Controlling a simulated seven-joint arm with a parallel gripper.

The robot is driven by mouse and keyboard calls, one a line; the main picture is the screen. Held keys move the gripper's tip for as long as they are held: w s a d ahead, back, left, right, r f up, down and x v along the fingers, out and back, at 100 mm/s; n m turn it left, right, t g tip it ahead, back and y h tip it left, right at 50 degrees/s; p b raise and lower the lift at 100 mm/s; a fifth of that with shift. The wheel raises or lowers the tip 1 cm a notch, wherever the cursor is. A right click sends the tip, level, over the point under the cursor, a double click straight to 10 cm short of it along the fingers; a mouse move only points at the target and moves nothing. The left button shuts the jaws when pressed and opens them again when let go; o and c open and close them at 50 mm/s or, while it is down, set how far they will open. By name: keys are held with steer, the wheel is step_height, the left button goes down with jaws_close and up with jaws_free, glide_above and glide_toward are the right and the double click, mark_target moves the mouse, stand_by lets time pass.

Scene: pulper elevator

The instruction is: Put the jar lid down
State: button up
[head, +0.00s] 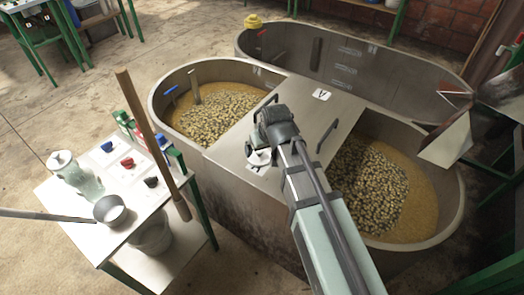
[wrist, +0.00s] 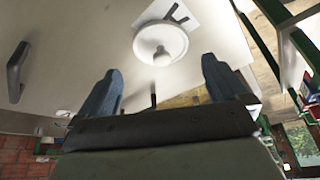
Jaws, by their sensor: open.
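The jar lid (head: 260,157) is a round white disc at the tip of my gripper, over the near left part of the grey cover board (head: 298,128). In the wrist view the lid (wrist: 160,43) shows its round knob facing me, with a white card with a black mark just behind it. My gripper (head: 266,140) is open. In the wrist view its two blue fingers (wrist: 160,82) are spread wide, and the lid is beyond their tips, not between them. The lid looks to be resting on the board, though contact is hard to tell.
A board with two dark handles spans a tank (head: 185,128) of pulp on both sides.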

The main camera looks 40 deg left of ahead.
steer(key=shift+v, duration=2.75)
